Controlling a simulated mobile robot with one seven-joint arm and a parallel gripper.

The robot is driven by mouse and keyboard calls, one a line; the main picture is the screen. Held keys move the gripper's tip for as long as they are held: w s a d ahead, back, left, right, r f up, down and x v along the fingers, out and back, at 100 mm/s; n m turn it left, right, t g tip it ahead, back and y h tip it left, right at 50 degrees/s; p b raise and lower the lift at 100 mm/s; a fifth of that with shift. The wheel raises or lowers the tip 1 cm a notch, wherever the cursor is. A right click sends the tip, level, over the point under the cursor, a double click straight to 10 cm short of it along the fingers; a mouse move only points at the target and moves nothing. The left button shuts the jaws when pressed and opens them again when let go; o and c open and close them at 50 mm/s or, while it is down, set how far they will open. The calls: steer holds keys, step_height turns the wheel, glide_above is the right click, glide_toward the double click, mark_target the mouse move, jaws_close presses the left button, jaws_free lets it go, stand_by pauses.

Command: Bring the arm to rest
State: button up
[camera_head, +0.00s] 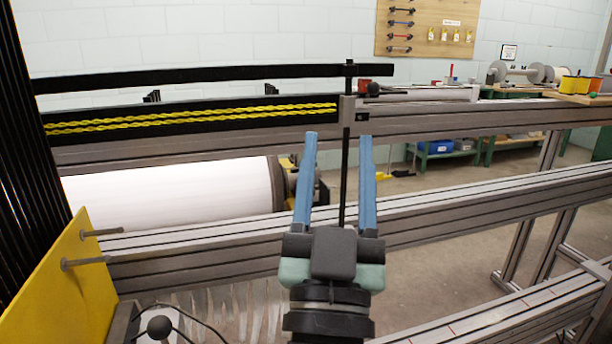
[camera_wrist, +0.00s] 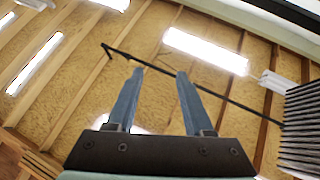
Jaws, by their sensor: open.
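My gripper (camera_head: 338,138) stands upright in the middle of the head view, in front of the metal rails. Its two blue fingers are apart, with nothing held between them. A thin black rod (camera_head: 344,185) runs upright behind the fingers in the head view. In the wrist view my gripper (camera_wrist: 158,72) points up toward the wooden ceiling, and its fingers are spread and empty. A thin black rod with a hooked end (camera_wrist: 170,75) crosses behind the fingertips there; I cannot tell how far away it is.
A white roll (camera_head: 170,193) lies behind the front rail (camera_head: 450,205). Yellow twisted cords (camera_head: 190,118) run along a dark bar. A yellow plate (camera_head: 55,280) and dark upright strips (camera_head: 25,150) stand at the left. Floor shows at the right (camera_head: 430,265).

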steer(key=s+a+r+n+t+y+p, duration=0.1)
steer(key=s+a+r+y, duration=0.1)
steer(key=s+r, duration=0.45)
steer(key=s+a+r+n+t+y+p, duration=0.15)
steer(key=s+r, duration=0.25)
steer(key=r, duration=0.6)
step_height(320, 180, up, 36)
steer(key=w+p, duration=0.1)
steer(key=p, duration=3.5)
steer(key=shift+d+r+m, duration=0.2)
steer(key=shift+d+m, duration=0.05)
steer(key=shift+m, duration=0.1)
steer(key=shift+a+g, duration=0.2)
steer(key=shift+g, duration=0.05)
